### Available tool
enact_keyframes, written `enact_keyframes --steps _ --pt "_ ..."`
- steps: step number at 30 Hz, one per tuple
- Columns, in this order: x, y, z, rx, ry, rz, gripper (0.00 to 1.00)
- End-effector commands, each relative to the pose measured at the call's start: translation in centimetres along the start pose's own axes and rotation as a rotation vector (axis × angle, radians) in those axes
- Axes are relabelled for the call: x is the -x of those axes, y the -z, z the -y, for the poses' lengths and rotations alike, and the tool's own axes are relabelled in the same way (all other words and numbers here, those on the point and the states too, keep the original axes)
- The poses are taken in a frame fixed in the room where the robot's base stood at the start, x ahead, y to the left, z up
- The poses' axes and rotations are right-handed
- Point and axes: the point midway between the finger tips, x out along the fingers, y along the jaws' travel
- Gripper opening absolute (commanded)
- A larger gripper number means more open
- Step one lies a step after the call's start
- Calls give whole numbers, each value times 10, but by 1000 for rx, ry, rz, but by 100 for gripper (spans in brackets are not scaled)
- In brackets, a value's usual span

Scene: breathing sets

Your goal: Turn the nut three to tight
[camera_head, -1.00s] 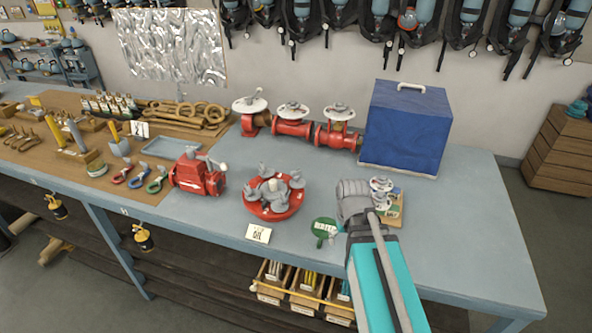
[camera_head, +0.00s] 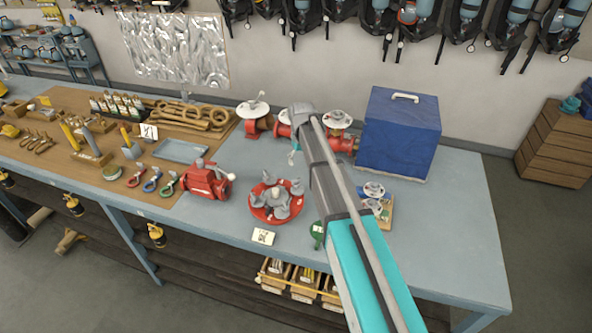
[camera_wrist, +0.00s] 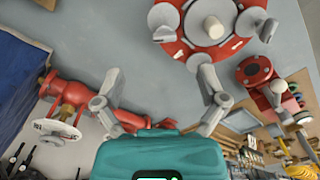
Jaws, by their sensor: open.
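A round red flange (camera_head: 275,203) with several grey winged nuts (camera_head: 297,188) around a grey centre hub (camera_head: 274,205) lies on the bench. The same flange (camera_wrist: 205,45) shows at the top of the wrist view, cut by the edge. I cannot read which nut is three. My gripper (camera_wrist: 160,75) is open and empty, its two fingers apart with bare bench between them. In the head view my arm hides most of the gripper.
A red valve body (camera_head: 207,183) stands left of the flange. Red piping with white handwheels (camera_head: 252,108) and a blue box (camera_head: 399,135) stand behind. Small valves (camera_head: 374,190) are on the right, and a card (camera_head: 263,236) lies in front.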

Motion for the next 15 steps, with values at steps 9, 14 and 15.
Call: enact_keyframes --steps 9,14,15 --pt "19 31 6 42 0 0 91" --pt "18 30 6 42 0 0 91" --pt "18 30 6 42 0 0 91"
